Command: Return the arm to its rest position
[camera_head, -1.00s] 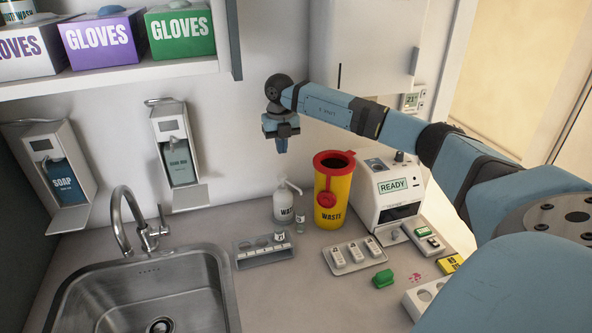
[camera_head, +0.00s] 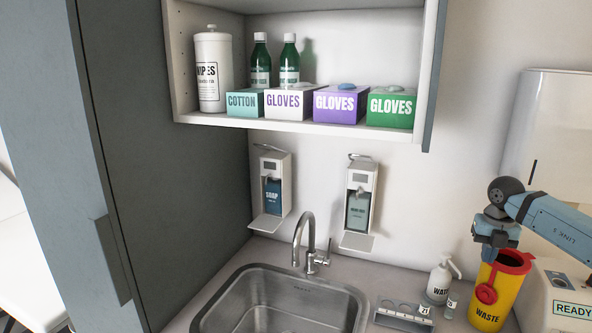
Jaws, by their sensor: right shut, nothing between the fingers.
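My right arm comes in from the right edge, and its gripper (camera_head: 489,252) points down at the far right. The gripper is shut and empty. In the picture it shows just above and left of the red rim of the yellow waste bin (camera_head: 494,306); I cannot tell the exact gap in depth. Most of the arm lies outside the picture. My left gripper is not in view.
A steel sink (camera_head: 280,303) with a tap (camera_head: 309,243) is at the lower middle. A white pump bottle (camera_head: 440,277) and a grey rack (camera_head: 403,316) stand left of the bin. A shelf (camera_head: 300,128) with glove boxes hangs above. A device (camera_head: 570,305) is cut off at right.

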